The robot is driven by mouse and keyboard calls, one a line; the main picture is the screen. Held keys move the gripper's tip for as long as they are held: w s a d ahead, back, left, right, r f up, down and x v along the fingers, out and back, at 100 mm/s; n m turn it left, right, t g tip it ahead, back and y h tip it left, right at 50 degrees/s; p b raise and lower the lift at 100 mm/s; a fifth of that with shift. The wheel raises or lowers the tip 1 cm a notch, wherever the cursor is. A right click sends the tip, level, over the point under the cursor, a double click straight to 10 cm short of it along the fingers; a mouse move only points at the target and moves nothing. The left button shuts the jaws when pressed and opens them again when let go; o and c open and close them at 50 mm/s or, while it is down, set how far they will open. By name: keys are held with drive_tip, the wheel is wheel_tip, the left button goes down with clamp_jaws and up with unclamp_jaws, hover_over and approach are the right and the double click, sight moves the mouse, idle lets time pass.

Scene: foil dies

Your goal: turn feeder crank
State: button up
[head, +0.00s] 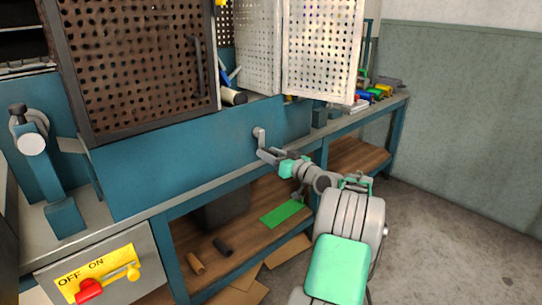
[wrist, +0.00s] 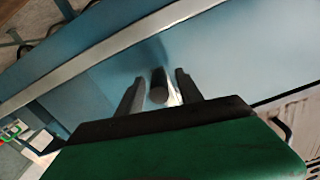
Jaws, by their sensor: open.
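The feeder crank (head: 259,136) is a grey arm on the front of the blue housing (head: 180,160). My gripper (head: 270,157) is at the lower end of the crank, in front of the housing. In the wrist view a dark round crank handle (wrist: 158,86) stands between the two fingers of my gripper (wrist: 158,79). The fingers are open, with a visible gap on each side of the handle. In the head view, the handle itself is mostly hidden by my gripper.
A perforated door (head: 135,65) stands above the housing, with pale perforated panels (head: 322,45) to its right. A yellow ON/OFF plate (head: 98,273) with a red-ended lever is at lower left. A shelf (head: 235,245) below holds loose items. Floor at right is clear.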

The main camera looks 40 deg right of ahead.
drive_tip(key=shift+c, duration=0.5)
clamp_jaws()
drive_tip(key=shift+d, duration=0.15)
idle(0.8)
